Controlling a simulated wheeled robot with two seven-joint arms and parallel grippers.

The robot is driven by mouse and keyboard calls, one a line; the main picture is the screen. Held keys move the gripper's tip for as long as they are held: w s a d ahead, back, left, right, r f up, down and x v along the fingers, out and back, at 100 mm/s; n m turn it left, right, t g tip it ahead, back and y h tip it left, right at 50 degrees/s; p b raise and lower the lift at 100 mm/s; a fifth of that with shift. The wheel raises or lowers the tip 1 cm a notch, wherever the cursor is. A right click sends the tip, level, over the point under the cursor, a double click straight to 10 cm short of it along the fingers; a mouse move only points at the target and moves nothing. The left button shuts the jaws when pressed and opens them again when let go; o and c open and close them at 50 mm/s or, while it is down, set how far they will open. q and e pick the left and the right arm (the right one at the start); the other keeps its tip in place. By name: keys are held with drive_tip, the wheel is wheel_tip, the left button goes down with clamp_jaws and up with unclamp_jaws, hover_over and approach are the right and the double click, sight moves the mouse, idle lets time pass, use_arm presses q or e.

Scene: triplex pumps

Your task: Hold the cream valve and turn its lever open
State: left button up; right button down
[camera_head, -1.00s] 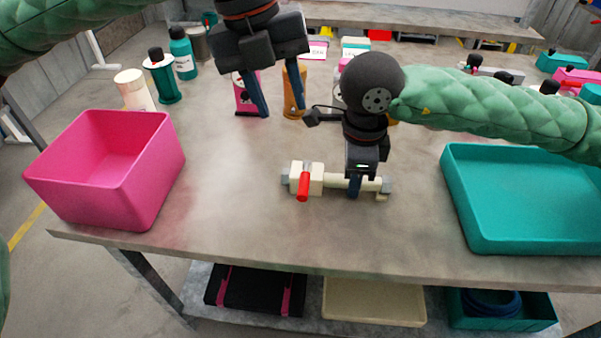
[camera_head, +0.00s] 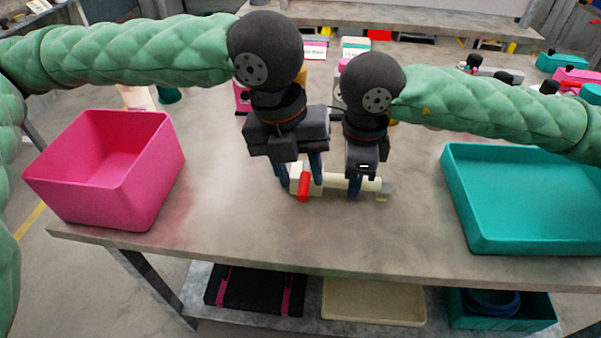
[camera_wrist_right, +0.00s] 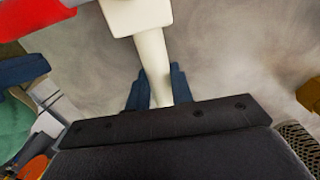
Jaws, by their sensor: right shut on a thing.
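The cream valve (camera_head: 368,185) lies across the front middle of the table, with a grey fitting at its right end. Its red lever (camera_head: 303,186) points toward the front edge of the table. My right gripper (camera_head: 354,188) is shut on the pipe right of the valve body. The right wrist view shows the blue fingers (camera_wrist_right: 160,90) on either side of the cream pipe (camera_wrist_right: 154,58), with the red lever (camera_wrist_right: 42,8) at top left. My left gripper (camera_head: 299,180) is open above the valve body, its fingers apart around the lever end, partly hiding the body. I cannot tell if they touch it.
A pink bin (camera_head: 125,190) stands at the left and a teal tray (camera_head: 530,225) at the right. Bottles and boxes stand farther back, partly hidden by my arms. The table in front of the valve is clear.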

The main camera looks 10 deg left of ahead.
use_arm(q)
drive_tip(key=shift+d+f, duration=0.1)
drive_tip(key=shift+f, duration=0.45)
clamp_jaws()
drive_tip(key=shift+w+a+m+g, duration=0.15)
drive_tip(key=shift+a+m, duration=0.25)
drive_tip(key=shift+m, duration=0.35)
drive_tip(key=shift+w+a+m+g, duration=0.15)
drive_tip(key=shift+a+m, duration=0.25)
drive_tip(key=shift+m, duration=0.35)
drive_tip(key=shift+s, duration=0.1)
unclamp_jaws()
drive_tip(key=shift+r, duration=0.1)
